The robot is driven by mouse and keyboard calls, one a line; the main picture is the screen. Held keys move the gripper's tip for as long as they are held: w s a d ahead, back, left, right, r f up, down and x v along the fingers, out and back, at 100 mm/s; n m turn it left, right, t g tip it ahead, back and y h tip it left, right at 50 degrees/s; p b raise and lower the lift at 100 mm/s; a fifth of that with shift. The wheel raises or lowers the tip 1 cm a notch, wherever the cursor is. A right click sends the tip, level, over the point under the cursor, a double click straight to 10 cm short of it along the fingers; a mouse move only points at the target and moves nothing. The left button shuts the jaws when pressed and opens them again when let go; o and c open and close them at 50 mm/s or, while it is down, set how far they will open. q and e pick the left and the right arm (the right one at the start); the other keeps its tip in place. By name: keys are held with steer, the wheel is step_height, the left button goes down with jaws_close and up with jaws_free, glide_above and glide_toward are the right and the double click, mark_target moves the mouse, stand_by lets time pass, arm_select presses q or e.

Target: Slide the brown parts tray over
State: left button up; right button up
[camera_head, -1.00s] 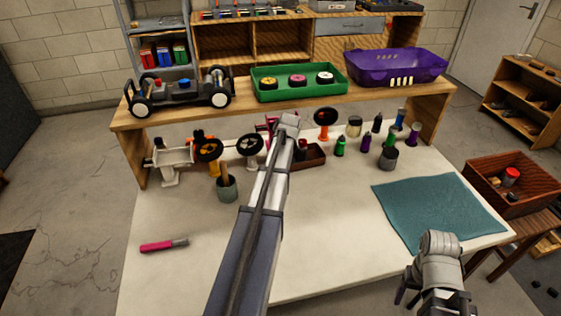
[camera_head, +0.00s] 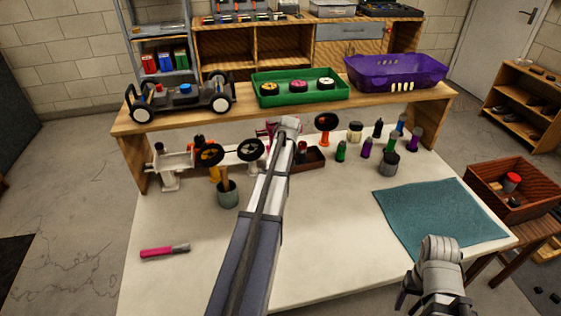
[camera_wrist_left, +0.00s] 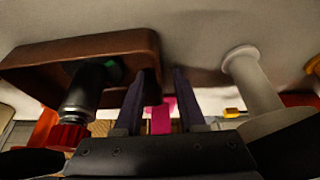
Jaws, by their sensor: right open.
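The brown parts tray (camera_head: 315,161) sits on the white table below the shelf, partly hidden behind my left arm. In the left wrist view the tray (camera_wrist_left: 105,45) fills the upper left, with a dark bottle with a red cap (camera_wrist_left: 75,120) in it. My left gripper (camera_wrist_left: 158,78) is open at the tray's near end. One finger overlaps the tray's inside and the end wall shows between the fingers, with a gap to the other finger. In the head view the left fingers are hidden. My right gripper (camera_head: 412,292) is open and empty at the lower right.
Paint bottles (camera_head: 366,147) and a grey pot (camera_head: 389,162) stand right of the tray. A teal mat (camera_head: 440,212) lies right. The table's front middle is clear apart from a pink marker (camera_head: 164,251).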

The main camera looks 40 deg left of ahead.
arm_select(q)
steer(key=shift+r, duration=0.15)
steer(key=p+v, duration=0.7)
steer(key=shift+s+d+r, duration=0.15)
steer(key=shift+r, duration=0.1)
steer(key=shift+f, duration=0.1)
steer(key=s+d+r+m+g+h+p, duration=0.1)
steer(key=s+d+m, duration=0.25)
steer(key=d, duration=0.75)
steer(key=s+d+m+p, duration=0.1)
steer(key=s+d+m, duration=0.25)
steer(key=d, duration=0.75)
steer(key=s+d+r+m+g+h+p, duration=0.15)
steer(key=s+d, duration=0.25)
steer(key=d, duration=0.7)
steer(key=s+d+m+p, duration=0.1)
steer(key=s+d+m, duration=0.5)
steer(key=s+d, duration=0.4)
steer(key=shift+s+d+r, duration=0.3)
steer(key=shift+s+d, duration=0.05)
